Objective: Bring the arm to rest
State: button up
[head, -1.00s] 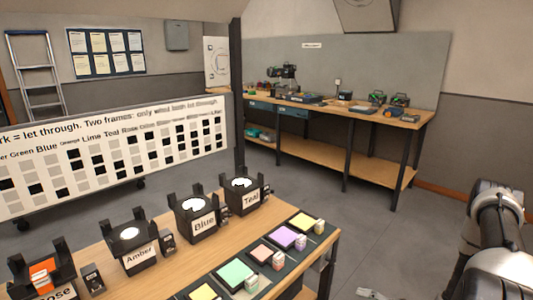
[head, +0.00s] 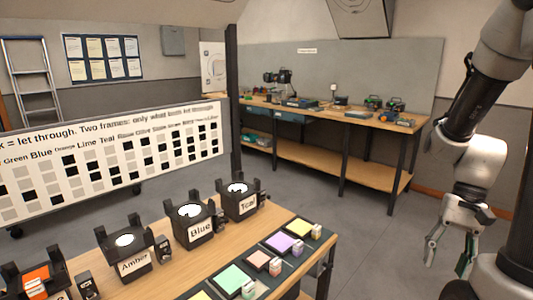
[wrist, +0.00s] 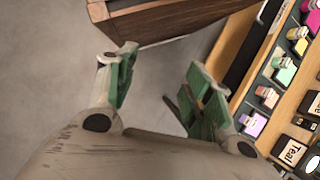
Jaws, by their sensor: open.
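My gripper (head: 446,252) hangs at the right of the head view, pointing down, to the right of the wooden table. In the wrist view my gripper (wrist: 160,88) shows its two green-padded fingers apart, with only grey floor between them. It is empty and touches nothing that I can see. My arm comes down from the top right of the head view.
The near table (head: 165,270) holds lamp boxes labelled Amber (head: 130,266), Blue (head: 199,230) and Teal (head: 247,206), with coloured filters along its right side. A workbench (head: 350,112) stands at the back. Grey floor (head: 352,225) lies clear between.

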jog(key=s+a+r+n+t+h, duration=0.1)
jog(key=a+r+n+t, duration=0.1)
jog(key=r, duration=0.6)
jog(key=s+a+r+n+t+h, duration=0.1)
jog(key=r+n+t, duration=0.3)
jog(key=r, duration=0.4)
jog(key=shift+a+t+h, duration=0.6)
jog(key=shift+t, duration=0.2)
